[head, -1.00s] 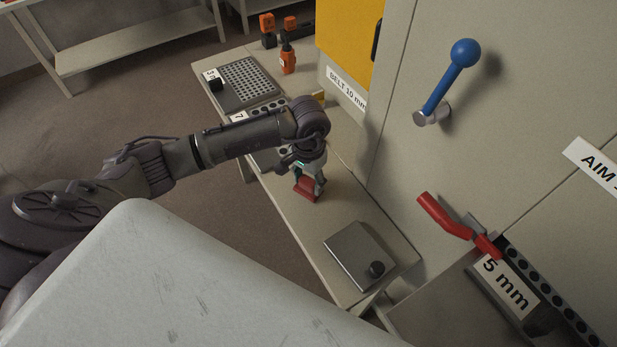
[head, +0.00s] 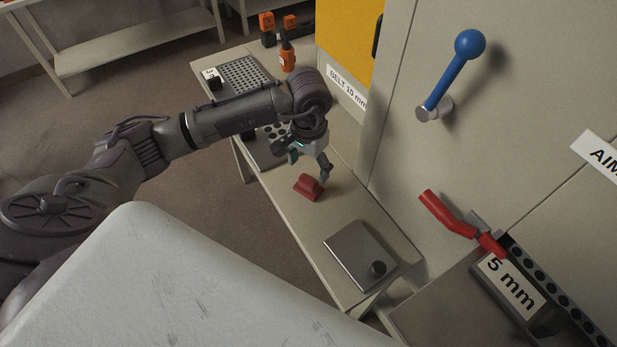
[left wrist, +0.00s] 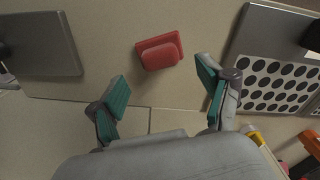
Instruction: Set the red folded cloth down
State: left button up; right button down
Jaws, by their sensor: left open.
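The red folded cloth (head: 309,187) lies on the narrow beige bench (head: 338,206), between a perforated plate and a flat grey plate. It also shows in the left wrist view (left wrist: 160,52), resting flat on the bench top beyond the fingertips. My left gripper (head: 309,163) is open and empty, just above and behind the cloth. In the left wrist view its two green-padded fingers (left wrist: 163,88) are spread wide, apart from the cloth. My right gripper is not in view.
A flat grey plate with a black knob (head: 361,255) lies at the bench's near end. A perforated plate (head: 244,84) and orange-and-black tools (head: 287,58) are at the far end. A tall cabinet with a blue-knobbed lever (head: 452,75) and a red handle (head: 447,213) borders the right side.

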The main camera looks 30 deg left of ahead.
aim_at(308, 179)
pick_arm(q)
notch_tip(308, 179, up, 7)
jog(key=b, duration=0.1)
jog(key=shift+f, duration=0.15)
